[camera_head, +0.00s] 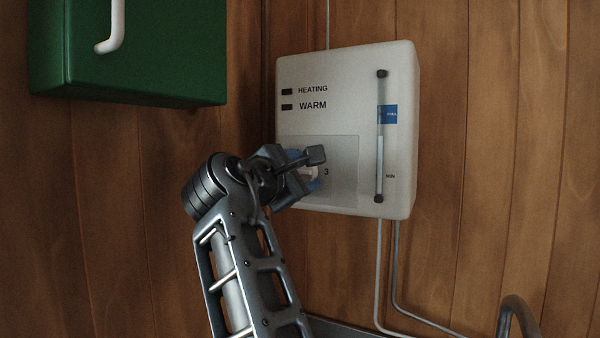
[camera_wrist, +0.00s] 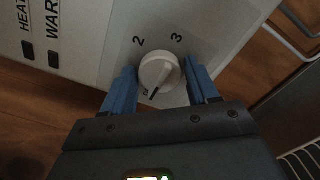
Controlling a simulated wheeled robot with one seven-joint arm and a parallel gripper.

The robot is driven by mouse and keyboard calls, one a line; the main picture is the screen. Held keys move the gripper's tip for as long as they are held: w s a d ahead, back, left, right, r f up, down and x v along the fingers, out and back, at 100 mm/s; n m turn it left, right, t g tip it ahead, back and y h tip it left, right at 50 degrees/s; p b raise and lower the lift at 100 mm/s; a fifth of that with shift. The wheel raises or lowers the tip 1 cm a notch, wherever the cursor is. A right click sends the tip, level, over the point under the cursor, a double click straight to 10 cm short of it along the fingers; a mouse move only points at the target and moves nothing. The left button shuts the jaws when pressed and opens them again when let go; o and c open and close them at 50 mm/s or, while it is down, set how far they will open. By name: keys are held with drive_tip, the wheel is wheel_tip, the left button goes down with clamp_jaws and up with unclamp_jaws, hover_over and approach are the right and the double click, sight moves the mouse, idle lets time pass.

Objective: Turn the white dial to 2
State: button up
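The white dial (camera_wrist: 160,70) is on the lower front of the white heater box (camera_head: 345,70). In the wrist view a dark pointer mark on it faces down and slightly left, near a small, partly hidden label. The numerals 2 (camera_wrist: 139,41) and 3 (camera_wrist: 177,38) stand above the dial, upper left and upper right. My gripper (camera_wrist: 160,66) has one blue finger on each side of the dial, with narrow gaps seeming to show. In the head view my gripper (camera_head: 303,170) hides most of the dial; a pale bit and the 3 show.
The box carries HEATING and WARM labels with dark indicators and a vertical gauge (camera_head: 380,150) on the right. A green cabinet (camera_head: 150,60) with a white handle hangs upper left. Pipes (camera_head: 378,270) run down below the box.

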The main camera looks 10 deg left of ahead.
drive_tip(key=c, duration=0.7)
drive_tip(key=shift+c, duration=0.2)
drive_tip(key=shift+f+m, duration=0.1)
drive_tip(key=shift+m, duration=0.2)
drive_tip(key=m+b, duration=0.2)
drive_tip(key=m, duration=0.1)
drive_tip(key=m+b, duration=0.1)
drive_tip(key=m, duration=0.2)
drive_tip(key=m+b, duration=0.2)
drive_tip(key=m, duration=0.2)
drive_tip(key=shift+f+b, duration=0.25)
drive_tip(key=shift+b, duration=0.1)
drive_tip(key=m+b, duration=0.3)
drive_tip(key=m, duration=0.3)
drive_tip(key=shift+b, duration=0.35)
drive_tip(key=shift+a+m+b, duration=0.1)
drive_tip(key=shift+m+b, duration=1.5)
drive_tip(key=shift+m, duration=1.9)
